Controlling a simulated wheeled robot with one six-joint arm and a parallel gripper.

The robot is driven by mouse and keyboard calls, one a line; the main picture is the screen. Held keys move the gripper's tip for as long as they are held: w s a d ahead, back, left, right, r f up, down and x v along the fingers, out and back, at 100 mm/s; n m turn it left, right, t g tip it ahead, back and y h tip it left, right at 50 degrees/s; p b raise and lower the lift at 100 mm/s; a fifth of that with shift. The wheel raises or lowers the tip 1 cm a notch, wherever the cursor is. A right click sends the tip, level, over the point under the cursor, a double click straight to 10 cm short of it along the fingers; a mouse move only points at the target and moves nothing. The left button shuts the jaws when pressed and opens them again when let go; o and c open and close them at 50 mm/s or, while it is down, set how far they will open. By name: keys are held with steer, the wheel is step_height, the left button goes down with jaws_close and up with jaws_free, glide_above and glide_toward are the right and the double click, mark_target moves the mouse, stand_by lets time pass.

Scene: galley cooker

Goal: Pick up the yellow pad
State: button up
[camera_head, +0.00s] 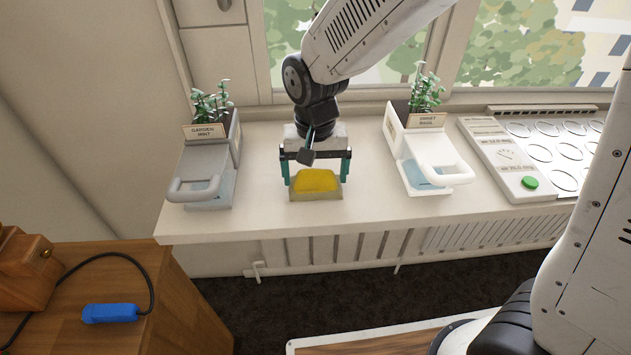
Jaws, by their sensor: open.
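The yellow pad (316,181) lies on a grey base on the white windowsill counter, between the two herb planters. My gripper (316,168) points down just above and behind the pad. Its two teal fingers are spread apart, one toward each side of the pad. The gripper is open and nothing is seen held in it. Whether the fingers touch the pad or its base cannot be told from this view.
A grey garden mint planter (206,158) stands left and a white sweet basil planter (428,160) right. A panel with round rings (530,150) is farther right. The window is behind. A wooden cabinet with a blue device (110,313) is at lower left.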

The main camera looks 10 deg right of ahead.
mark_target(316, 175)
steer(key=shift+f, duration=0.1)
steer(key=shift+c, duration=0.3)
steer(key=c, duration=1)
steer(key=shift+r, duration=0.5)
steer(key=r, duration=0.2)
steer(key=shift+s+r, duration=0.35)
steer(key=shift+s, duration=0.05)
steer(key=s, duration=0.5)
steer(key=s+d+r, duration=0.1)
steer(key=s, duration=0.4)
steer(key=s+d, duration=0.1)
steer(key=s, duration=0.4)
steer(key=shift+r, duration=0.15)
